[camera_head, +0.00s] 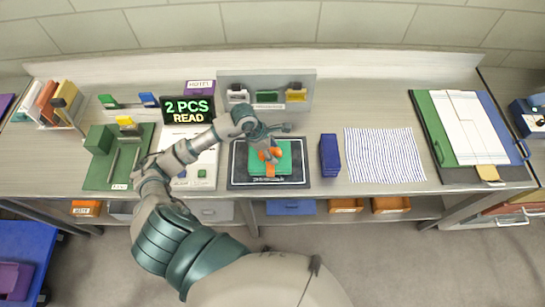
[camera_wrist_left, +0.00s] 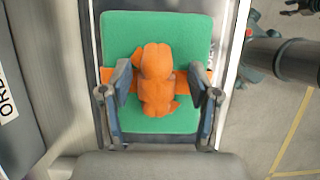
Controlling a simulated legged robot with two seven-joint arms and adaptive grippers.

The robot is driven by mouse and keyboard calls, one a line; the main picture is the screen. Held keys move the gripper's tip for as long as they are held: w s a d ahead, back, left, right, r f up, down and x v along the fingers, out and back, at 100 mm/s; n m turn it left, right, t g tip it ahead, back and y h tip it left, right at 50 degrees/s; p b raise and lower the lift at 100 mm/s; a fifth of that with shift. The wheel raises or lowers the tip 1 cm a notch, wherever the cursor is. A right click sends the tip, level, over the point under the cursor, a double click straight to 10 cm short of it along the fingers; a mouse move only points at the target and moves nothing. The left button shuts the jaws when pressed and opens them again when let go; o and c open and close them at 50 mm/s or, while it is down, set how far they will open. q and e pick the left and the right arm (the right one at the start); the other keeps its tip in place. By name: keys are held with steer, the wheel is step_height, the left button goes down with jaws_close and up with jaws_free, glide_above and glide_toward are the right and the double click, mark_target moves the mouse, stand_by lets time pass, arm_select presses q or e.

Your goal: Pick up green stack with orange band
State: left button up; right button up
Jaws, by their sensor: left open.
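The green stack (camera_head: 290,172) lies on a dark, white-lined mat at the middle of the bench. An orange band (camera_wrist_left: 106,76) runs across it, with a bulky orange knot (camera_wrist_left: 158,80) on top. My left gripper (camera_head: 270,155) is over the stack, its arm coming in from the lower left. In the left wrist view, my left gripper (camera_wrist_left: 160,84) is open, with one finger on each side of the orange knot. I cannot tell whether the fingers touch the knot. My right gripper cannot be made out.
The dark mat (camera_head: 238,180) has a grey rack (camera_head: 265,75) behind it. A blue stack (camera_head: 329,155) and a striped cloth (camera_head: 385,155) lie to the right. A sign reading "2 PCS READ" (camera_head: 187,110) stands at the left. A green tray (camera_head: 105,175) lies farther left.

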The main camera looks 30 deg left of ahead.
arm_select(q)
steer(key=shift+a, duration=0.45)
steer(key=c, duration=0.5)
steer(key=shift+a+f, duration=0.1)
steer(key=shift+a, duration=0.1)
steer(key=c, duration=0.5)
steer(key=shift+a, duration=0.1)
jaws_close()
steer(key=shift+s, duration=0.1)
steer(key=shift+d, duration=0.3)
arm_select(e)
steer(key=shift+a+r, duration=0.1)
steer(key=shift+a, duration=0.6)
steer(key=shift+d, duration=0.1)
